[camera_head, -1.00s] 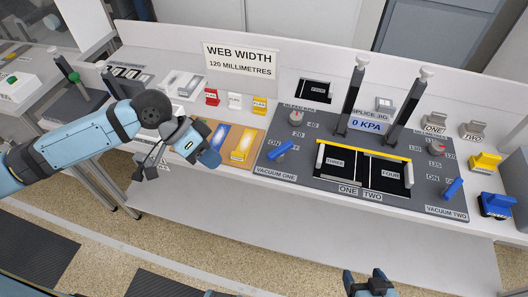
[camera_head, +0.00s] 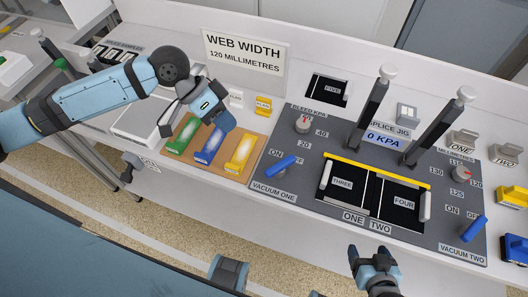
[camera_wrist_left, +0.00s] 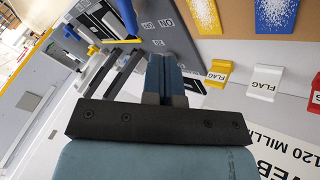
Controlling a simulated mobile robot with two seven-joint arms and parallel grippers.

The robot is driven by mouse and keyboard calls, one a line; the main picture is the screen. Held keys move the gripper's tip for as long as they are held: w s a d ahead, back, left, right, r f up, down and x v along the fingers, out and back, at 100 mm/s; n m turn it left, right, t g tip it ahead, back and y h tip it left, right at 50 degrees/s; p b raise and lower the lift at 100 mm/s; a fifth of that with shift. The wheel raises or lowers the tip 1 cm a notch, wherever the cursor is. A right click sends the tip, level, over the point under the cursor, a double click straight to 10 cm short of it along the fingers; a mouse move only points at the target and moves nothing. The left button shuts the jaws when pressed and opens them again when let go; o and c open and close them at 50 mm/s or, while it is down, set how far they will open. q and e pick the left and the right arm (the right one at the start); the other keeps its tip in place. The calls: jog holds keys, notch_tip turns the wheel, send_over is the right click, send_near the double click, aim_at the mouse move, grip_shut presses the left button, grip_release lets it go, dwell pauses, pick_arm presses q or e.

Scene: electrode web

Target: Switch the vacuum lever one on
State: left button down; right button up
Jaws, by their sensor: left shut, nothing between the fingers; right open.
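The vacuum one lever (camera_head: 281,166) is a blue handle on the grey splice jig panel (camera_head: 312,126), slanting to the upper right above its VACUUM ONE label. An ON label shows at its left; its OFF label is not readable in the head view. A blue lever also shows at the top of the left wrist view (camera_wrist_left: 127,18). My left gripper (camera_head: 222,118) is shut and empty above the coloured trays, left of the lever and apart from it. Its closed fingers show in the wrist view (camera_wrist_left: 165,70). My right gripper (camera_head: 368,252) is open and empty, in front of the table.
Two tall dark posts (camera_head: 372,106) rise from the jig behind the black plates. Green, blue and yellow packs lie on a brown board (camera_head: 173,150) left of the jig. A yellow flag block (camera_head: 263,106) and web width sign (camera_head: 243,55) stand behind. The vacuum two lever (camera_head: 473,229) is at right.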

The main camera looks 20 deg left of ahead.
aim_at(280, 169)
pick_arm(q)
jog(key=x, duration=1)
jog(key=shift+d+f, duration=0.2)
jog(key=shift+s+d+r, duration=0.15)
jog(key=shift+s+d, duration=0.85)
jog(key=shift+d, duration=0.25)
jog(key=shift+s+d, duration=0.2)
pick_arm(e)
jog(key=shift+w+r, duration=0.2)
jog(key=shift+w, duration=0.1)
jog(key=shift+r, duration=0.2)
